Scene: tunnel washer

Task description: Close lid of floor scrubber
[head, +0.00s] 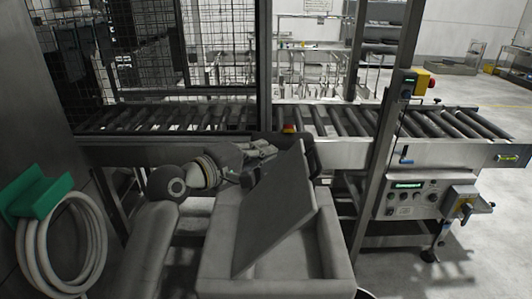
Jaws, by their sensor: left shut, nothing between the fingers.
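The floor scrubber (337,250) stands in the lower middle of the head view, a grey boxy machine with a recessed top. Its lid (275,213) is a flat grey panel, raised and tilted over the opening. My left arm comes in from the left, and its gripper (262,155) is shut and empty at the upper left edge of the lid. The lid's upper edge partly hides the fingers, and I cannot tell whether they touch it. My right gripper is not in view.
A roller conveyor (345,154) runs across behind the scrubber. A metal post (383,160) and a control box (408,198) stand to the right. A coiled hose (45,245) hangs from a green holder (38,193) at left. The floor at far right is open.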

